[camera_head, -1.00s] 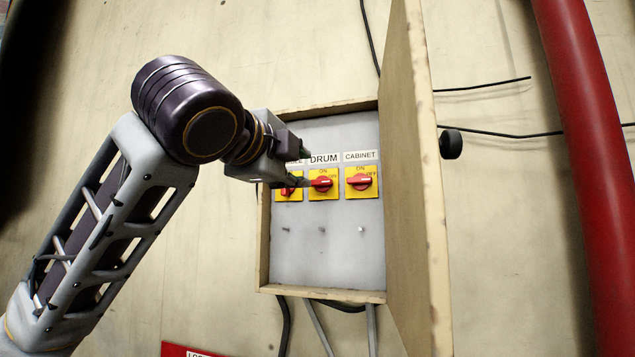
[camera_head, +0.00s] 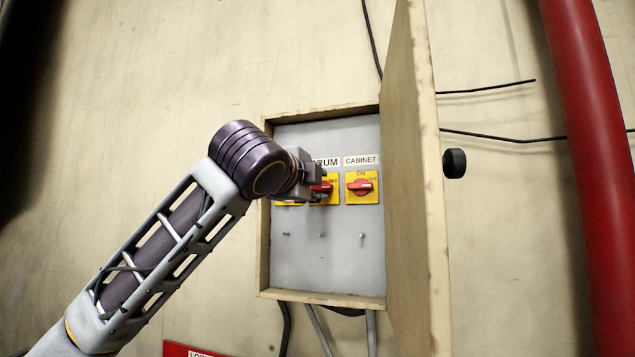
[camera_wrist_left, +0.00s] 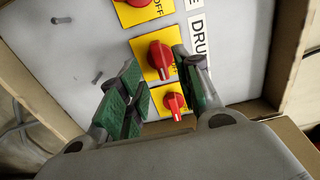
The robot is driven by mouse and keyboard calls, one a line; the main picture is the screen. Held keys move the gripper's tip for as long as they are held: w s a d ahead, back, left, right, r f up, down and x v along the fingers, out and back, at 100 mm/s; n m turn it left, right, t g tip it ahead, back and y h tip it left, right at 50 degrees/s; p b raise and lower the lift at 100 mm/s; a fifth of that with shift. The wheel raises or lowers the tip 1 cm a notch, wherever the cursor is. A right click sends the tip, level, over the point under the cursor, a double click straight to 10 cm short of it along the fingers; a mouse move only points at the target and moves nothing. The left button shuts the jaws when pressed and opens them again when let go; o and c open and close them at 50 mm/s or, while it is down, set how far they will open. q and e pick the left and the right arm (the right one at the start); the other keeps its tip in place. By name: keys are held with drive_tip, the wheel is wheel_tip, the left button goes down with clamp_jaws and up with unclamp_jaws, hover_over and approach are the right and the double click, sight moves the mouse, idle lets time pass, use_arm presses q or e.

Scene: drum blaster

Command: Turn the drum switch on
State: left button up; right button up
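The drum switch (camera_head: 321,188) is a red knob on a yellow plate, in the middle of the row under the DRUM label, partly hidden by my left gripper in the head view. In the left wrist view the drum knob (camera_wrist_left: 160,58) lies between the fingertips. My left gripper (camera_wrist_left: 157,62) is open, with green-padded fingers on either side of the knob. I cannot tell whether they touch it. In the head view the left gripper (camera_head: 318,182) reaches into the box from the left. My right gripper is not in view.
The CABINET switch (camera_head: 362,187) sits to the right, its handle near horizontal. Another switch (camera_head: 289,204) on the left is mostly hidden. The open box door (camera_head: 412,180) stands on the right. A red pipe (camera_head: 590,150) is farther right.

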sight(319, 188)
use_arm(q)
drive_tip(key=shift+p+x, duration=0.55)
drive_tip(key=shift+x, duration=1.4)
clamp_jaws()
